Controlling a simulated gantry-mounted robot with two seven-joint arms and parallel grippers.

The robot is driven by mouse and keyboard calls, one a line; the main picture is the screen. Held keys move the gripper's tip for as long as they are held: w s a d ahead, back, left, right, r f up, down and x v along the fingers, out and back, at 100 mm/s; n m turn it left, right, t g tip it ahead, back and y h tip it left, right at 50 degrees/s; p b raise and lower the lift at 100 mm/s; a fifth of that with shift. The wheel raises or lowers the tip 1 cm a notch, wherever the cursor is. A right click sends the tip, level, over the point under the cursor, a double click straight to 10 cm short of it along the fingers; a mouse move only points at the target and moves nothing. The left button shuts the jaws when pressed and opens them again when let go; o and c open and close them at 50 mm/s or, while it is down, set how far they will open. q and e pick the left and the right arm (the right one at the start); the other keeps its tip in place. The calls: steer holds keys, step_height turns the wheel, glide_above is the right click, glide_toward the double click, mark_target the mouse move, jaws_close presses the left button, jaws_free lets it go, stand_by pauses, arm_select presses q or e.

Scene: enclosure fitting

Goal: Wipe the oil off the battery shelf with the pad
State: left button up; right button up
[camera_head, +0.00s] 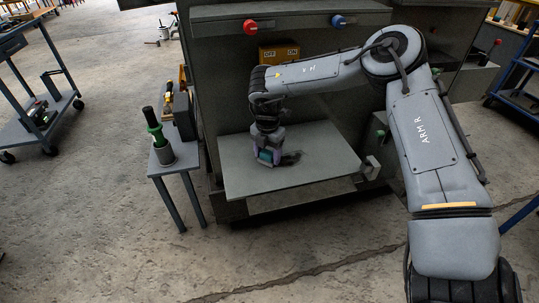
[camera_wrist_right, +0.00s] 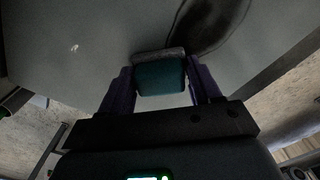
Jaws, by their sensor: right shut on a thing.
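The battery shelf (camera_head: 320,152) is a flat grey plate at the front of the dark enclosure. A dark oil patch (camera_head: 291,158) lies on it, right beside my right gripper (camera_head: 268,157). In the right wrist view the oil (camera_wrist_right: 212,22) is a dark smear ahead and to the right of the pad. The pad (camera_wrist_right: 160,78) is a teal block with a grey edge. My right gripper (camera_wrist_right: 160,88) is shut on it from both sides, with the pad down at the shelf; I cannot tell whether it touches. My left gripper is not in view.
The enclosure (camera_head: 230,60) has a red button, a blue button and a yellow switch box (camera_head: 279,53). A blue cart (camera_head: 45,100) stands far left.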

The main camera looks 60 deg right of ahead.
mark_target(299, 156)
steer(key=shift+s+d+r+p, duration=0.15)
steer(key=shift+s+d+p, duration=0.05)
steer(key=shift+d+p, duration=0.1)
steer(key=shift+s+d+p, duration=0.55)
steer(key=shift+s+d, duration=0.2)
steer(key=shift+s, duration=0.1)
steer(key=shift+s+d, duration=0.4)
steer(key=shift+d, duration=0.05)
steer(key=shift+s+d+p, duration=0.65)
steer(key=shift+s+p, duration=0.05)
steer(key=shift+p, duration=0.05)
steer(key=shift+s+d, duration=0.45)
steer(key=shift+s+d+p, duration=0.55)
steer(key=shift+d+p, duration=0.05)
steer(key=shift+p, duration=0.15)
steer(key=shift+s+d+f+p, duration=0.35)
steer(key=shift+s+d+p, duration=0.15)
steer(key=shift+s+d, duration=0.25)
